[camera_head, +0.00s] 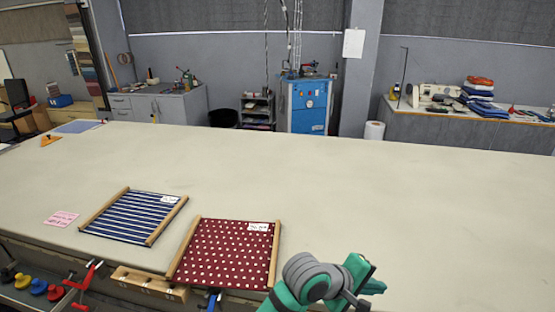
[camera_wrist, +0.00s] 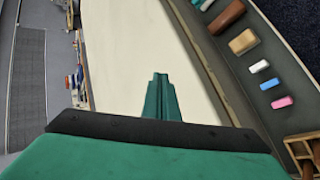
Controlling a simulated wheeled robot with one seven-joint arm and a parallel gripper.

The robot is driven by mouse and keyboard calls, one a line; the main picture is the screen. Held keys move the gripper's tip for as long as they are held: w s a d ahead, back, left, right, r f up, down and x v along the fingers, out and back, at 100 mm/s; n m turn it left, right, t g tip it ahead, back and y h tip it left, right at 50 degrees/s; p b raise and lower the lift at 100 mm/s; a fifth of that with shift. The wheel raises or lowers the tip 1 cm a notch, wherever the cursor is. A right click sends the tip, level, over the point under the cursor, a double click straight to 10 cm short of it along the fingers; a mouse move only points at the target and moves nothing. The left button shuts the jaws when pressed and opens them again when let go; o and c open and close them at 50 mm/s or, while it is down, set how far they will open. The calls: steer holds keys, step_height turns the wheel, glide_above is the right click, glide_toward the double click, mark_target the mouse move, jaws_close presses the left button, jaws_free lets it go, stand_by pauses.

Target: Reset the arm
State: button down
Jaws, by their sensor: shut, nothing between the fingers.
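My gripper (camera_wrist: 160,78) shows in the wrist view as green fingers closed together, with nothing between them. It is over the pale cloth table (camera_wrist: 125,50). In the head view my green and grey arm is folded low at the right of centre, by the table's front edge. The table (camera_head: 400,200) also fills the middle of the head view. My gripper is apart from the framed cloths to its left.
A blue striped cloth (camera_head: 132,216) and a red dotted cloth (camera_head: 228,252), each with wooden bars, lie at the front left. A pink note (camera_head: 61,218) lies beside them. An edge shelf holds a brown block (camera_wrist: 243,41) and several small blocks. The table's right half is clear.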

steer(key=w+d+r+n+t+h, duration=0.1)
steer(key=d+r+n+t+h, duration=0.2)
steer(key=t, duration=0.4)
steer(key=s+a+f+n+t+y, duration=0.1)
steer(key=s+a+f+t+y, duration=0.4)
steer(key=s+a+f+y, duration=0.75)
steer(key=s+a+f+m, duration=0.2)
steer(key=s+a+m, duration=0.2)
steer(key=s+a, duration=0.3)
steer(key=s+a+f+m, duration=0.3)
steer(key=s+a+m, duration=0.2)
steer(key=s, duration=1)
steer(key=a, duration=0.2)
steer(key=shift+s+a+f+m+g, duration=0.3)
steer(key=shift+a+f, duration=0.05)
